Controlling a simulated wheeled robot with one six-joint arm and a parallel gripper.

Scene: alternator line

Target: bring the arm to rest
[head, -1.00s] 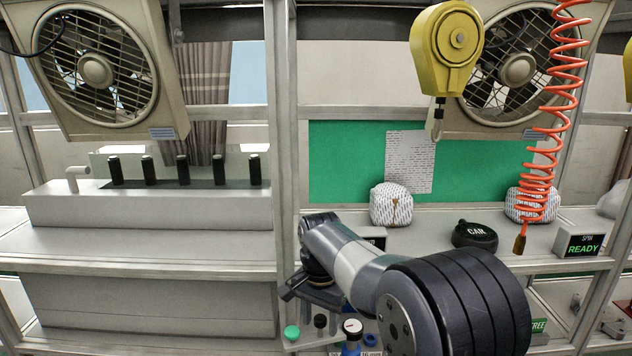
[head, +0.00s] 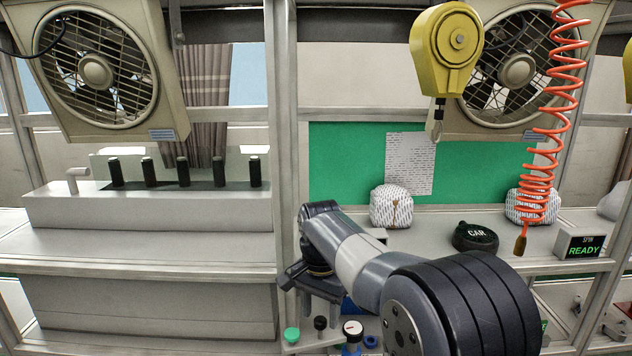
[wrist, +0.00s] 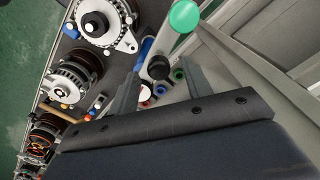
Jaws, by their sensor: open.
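My arm reaches forward from the lower right of the head view, and its far end points down beside the frame post. My gripper (wrist: 160,85) shows in the wrist view with its two fingers apart and nothing between them that it holds. Below the fingers are a green knob (wrist: 184,15) and a black knob (wrist: 159,67). In the head view the green knob (head: 292,334) and a white-topped gauge (head: 352,328) stand just below the gripper end. The fingertips are hidden in the head view.
Alternators (wrist: 105,22) lie in a row at the left of the wrist view. An orange coiled hose (head: 545,150) hangs at right. The bench surface at left (head: 140,245) is clear.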

